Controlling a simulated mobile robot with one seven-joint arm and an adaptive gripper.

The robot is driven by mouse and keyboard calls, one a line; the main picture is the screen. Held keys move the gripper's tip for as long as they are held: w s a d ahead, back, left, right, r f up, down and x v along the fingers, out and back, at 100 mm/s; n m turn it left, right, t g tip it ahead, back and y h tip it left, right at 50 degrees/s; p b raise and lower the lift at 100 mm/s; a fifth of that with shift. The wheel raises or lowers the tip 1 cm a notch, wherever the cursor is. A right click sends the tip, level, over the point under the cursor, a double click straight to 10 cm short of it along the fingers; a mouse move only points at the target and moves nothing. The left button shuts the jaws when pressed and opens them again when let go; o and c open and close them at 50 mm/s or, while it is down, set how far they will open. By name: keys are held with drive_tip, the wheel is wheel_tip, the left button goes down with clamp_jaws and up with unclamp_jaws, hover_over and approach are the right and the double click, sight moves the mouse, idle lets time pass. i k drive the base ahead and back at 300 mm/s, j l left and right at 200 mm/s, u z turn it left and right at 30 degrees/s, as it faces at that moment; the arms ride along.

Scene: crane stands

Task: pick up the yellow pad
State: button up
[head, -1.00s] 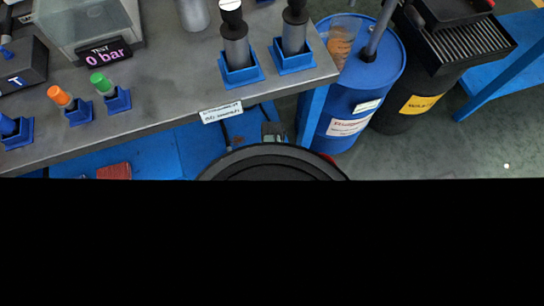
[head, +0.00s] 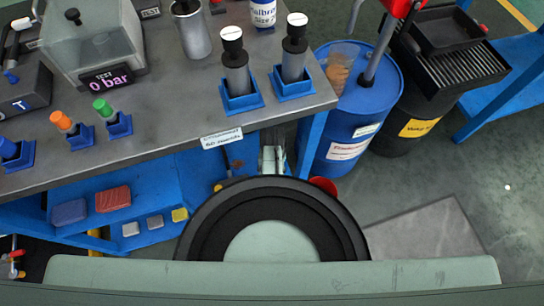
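A small yellow pad (head: 180,214) lies on the blue lower shelf (head: 150,185) under the workbench, near the shelf's front edge. It is at the right end of a short row with two small grey pads (head: 130,229) (head: 155,222). In the head view I cannot make out my gripper or its fingers. The large dark ring with a grey-green middle, lower centre, is part of my own body, to the right of the yellow pad. Nothing visible is touching the pad.
A blue drum (head: 352,125) stands right of the bench. Open floor (head: 450,185) lies further right.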

sight(179, 215)
drive_tip(key=k, duration=1.5)
